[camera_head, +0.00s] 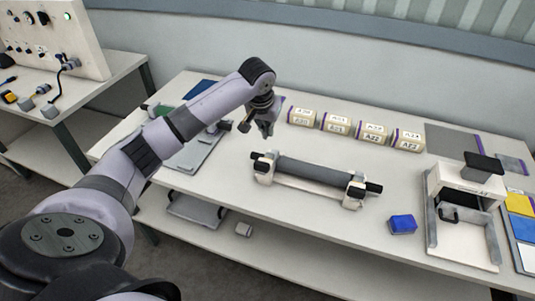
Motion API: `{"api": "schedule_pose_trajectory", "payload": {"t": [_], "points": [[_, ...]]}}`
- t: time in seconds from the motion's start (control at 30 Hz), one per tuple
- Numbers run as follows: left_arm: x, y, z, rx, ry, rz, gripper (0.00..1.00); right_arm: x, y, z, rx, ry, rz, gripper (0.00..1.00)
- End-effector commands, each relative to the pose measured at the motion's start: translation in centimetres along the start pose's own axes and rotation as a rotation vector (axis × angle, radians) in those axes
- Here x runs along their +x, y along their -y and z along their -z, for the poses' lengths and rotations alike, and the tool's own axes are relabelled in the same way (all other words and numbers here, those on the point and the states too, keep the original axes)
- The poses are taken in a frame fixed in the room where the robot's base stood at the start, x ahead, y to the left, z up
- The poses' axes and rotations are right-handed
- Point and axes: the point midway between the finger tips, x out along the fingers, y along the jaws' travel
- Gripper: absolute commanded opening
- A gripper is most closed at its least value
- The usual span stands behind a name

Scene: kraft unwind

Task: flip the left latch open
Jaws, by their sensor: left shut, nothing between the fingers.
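The unwind stand (300,188) is a white cradle on the table, with a dark grey roll (312,174) lying across it. The left latch (262,157) is a dark piece at the roll's left end, on the left support. A matching dark right latch (358,188) sits at the right end. Whether the left latch is open or closed is too small to tell. My left gripper (268,132) is shut and empty. It hangs just behind and above the left end of the roll, apart from the latch in the picture. My right gripper is not in view.
Several labelled boxes (336,123) stand in a row behind the roll. A blue block (402,224) lies to its right, beside a white press-like fixture (462,240). A grey board (196,150) lies at the left, partly behind my arm. The table front is clear.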

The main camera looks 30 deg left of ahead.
Motion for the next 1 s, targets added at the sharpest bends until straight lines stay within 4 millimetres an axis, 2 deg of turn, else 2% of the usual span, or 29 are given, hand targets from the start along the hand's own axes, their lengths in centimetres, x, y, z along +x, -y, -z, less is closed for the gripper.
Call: {"api": "schedule_pose_trajectory", "payload": {"t": [0.17, 0.27, 0.77, 1.0], "points": [[0.3, -0.1, 0.0, 0.001, 0.001, -0.001, 0.00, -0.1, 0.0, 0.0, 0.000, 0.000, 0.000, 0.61], [1.1, -0.1, 0.0, 0.001, 0.003, -0.001, 0.00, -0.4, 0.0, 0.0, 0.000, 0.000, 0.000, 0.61], [9.8, -0.1, 0.0, 0.000, 0.002, 0.000, 0.00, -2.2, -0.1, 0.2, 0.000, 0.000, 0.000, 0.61], [8.8, 0.0, -2.5, 0.005, -0.001, 0.001, 0.00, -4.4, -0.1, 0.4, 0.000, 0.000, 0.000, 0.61]]}}
